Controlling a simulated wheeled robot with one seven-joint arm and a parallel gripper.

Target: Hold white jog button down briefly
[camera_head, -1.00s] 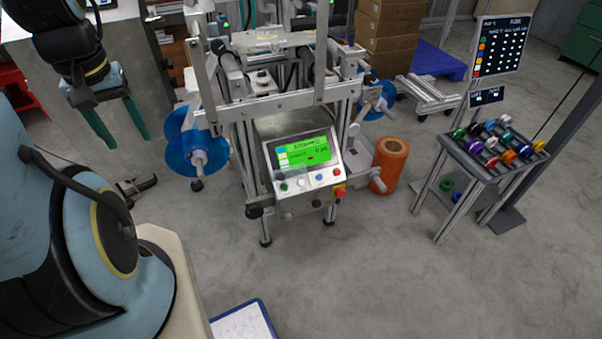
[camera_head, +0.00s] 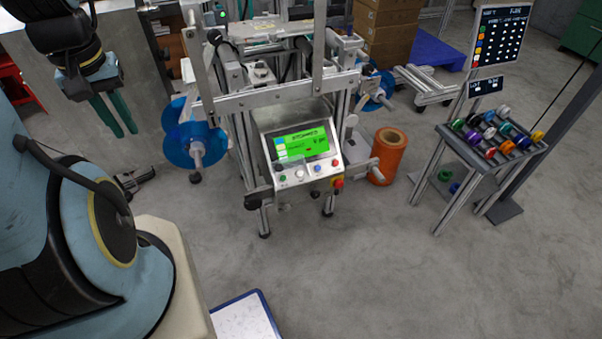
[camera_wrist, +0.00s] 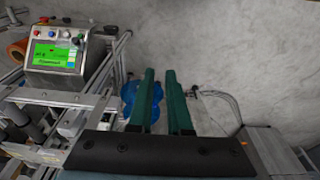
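The white jog button (camera_head: 299,174) is a small round button on the sloped control panel (camera_head: 304,184) of the machine. It sits between a green button (camera_head: 283,179) and a blue button (camera_head: 318,168). It also shows in the wrist view (camera_wrist: 66,34), where the panel is at the upper left. My gripper (camera_head: 126,132) is well to the left of the panel, in the air and touching nothing. Its green fingers (camera_wrist: 160,72) point down, with a narrow empty gap between them.
A red button (camera_head: 334,163) and a larger red knob (camera_head: 338,183) are on the panel's right side. A blue reel (camera_head: 190,140) on the machine stands between my gripper and the panel. An orange roll (camera_head: 388,155) and a rack of colourful spools (camera_head: 490,165) stand to the right.

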